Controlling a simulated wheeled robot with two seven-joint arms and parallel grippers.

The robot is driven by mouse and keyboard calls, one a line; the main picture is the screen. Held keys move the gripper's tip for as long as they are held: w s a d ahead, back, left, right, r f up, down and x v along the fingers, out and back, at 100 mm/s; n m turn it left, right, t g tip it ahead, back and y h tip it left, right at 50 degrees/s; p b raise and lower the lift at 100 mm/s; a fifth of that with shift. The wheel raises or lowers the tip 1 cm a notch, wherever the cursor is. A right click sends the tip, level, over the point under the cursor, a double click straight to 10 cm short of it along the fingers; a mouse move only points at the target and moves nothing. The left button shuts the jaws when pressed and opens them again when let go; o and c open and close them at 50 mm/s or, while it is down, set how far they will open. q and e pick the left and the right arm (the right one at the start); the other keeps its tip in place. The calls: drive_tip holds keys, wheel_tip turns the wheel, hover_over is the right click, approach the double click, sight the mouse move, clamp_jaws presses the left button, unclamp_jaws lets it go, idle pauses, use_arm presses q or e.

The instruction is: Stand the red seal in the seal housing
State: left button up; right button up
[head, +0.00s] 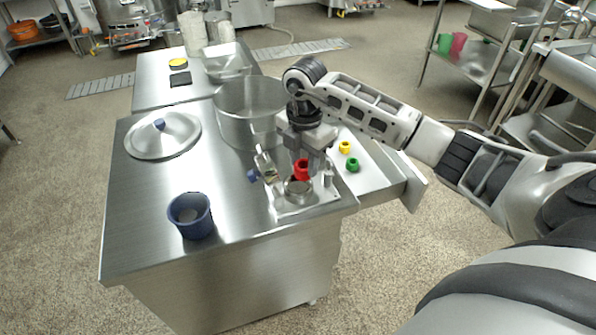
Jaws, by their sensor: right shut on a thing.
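The red seal (302,170) is a small red ring-like piece, held in my right gripper (305,168). My right gripper points down and is shut on the seal, just above and slightly behind the seal housing. The seal housing (298,188) looks like a round metal cup on a square metal base plate (290,210) near the front right of the steel table. Whether the seal touches the housing's rim I cannot tell. My left gripper is not in view.
A blue cup (190,216) and a lid with a blue knob (162,138) are on the table (130,235). A large steel pot (240,115) stands behind the housing. Yellow (345,147) and green (352,165) seals lie to the right. The table's front middle is clear.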

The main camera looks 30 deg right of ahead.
sight(298, 175)
drive_tip(key=shift+w+a+f, duration=0.4)
drive_tip(key=shift+w+f, duration=0.15)
drive_tip(key=shift+f, duration=1.75)
drive_tip(key=shift+f, duration=0.2)
drive_tip(key=o, duration=1)
wheel_tip(298, 175, up, 12)
drive_tip(key=shift+r, duration=0.25)
drive_tip(key=shift+f, duration=0.1)
